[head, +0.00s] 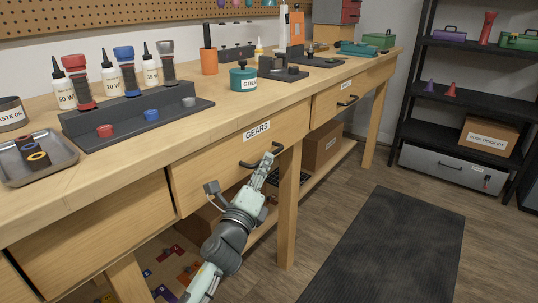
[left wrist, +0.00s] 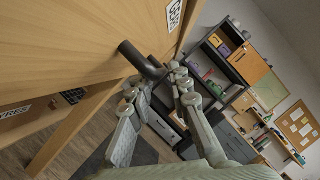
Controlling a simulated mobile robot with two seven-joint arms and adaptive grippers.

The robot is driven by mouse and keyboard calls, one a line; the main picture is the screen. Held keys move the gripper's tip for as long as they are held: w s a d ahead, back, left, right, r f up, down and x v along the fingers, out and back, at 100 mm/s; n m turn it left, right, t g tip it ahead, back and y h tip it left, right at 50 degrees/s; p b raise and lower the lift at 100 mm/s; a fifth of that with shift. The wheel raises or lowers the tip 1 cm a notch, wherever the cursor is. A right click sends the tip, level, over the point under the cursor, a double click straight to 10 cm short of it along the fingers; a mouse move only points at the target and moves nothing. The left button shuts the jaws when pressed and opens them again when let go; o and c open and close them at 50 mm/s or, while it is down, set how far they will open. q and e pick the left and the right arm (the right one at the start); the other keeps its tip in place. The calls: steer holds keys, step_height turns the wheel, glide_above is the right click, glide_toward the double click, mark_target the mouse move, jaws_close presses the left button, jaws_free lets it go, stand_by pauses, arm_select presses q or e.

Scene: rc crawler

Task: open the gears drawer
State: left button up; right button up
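The gears drawer (head: 215,165) is a wooden drawer under the workbench top, with a white GEARS label (head: 257,131) on its front. It looks shut or nearly so. Its dark handle (head: 247,165) also shows in the left wrist view (left wrist: 138,56), close ahead of the fingers. My left gripper (head: 268,159) is at the handle, with its fingers apart in the left wrist view (left wrist: 157,84). The handle's bar reaches in between the fingertips; I cannot tell if they touch it. My right gripper is not in view.
Another drawer (head: 335,101) is to the right and one (head: 95,238) to the left. A bench leg (head: 288,220) stands right beside my left gripper. Bottles, a metal tray (head: 48,168) and a green pot (head: 243,79) stand on the bench. A dark mat (head: 390,250) lies on clear floor.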

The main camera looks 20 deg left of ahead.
arm_select(q)
steer(key=shift+x, duration=1.65)
steer(key=shift+c, duration=0.5)
jaws_close()
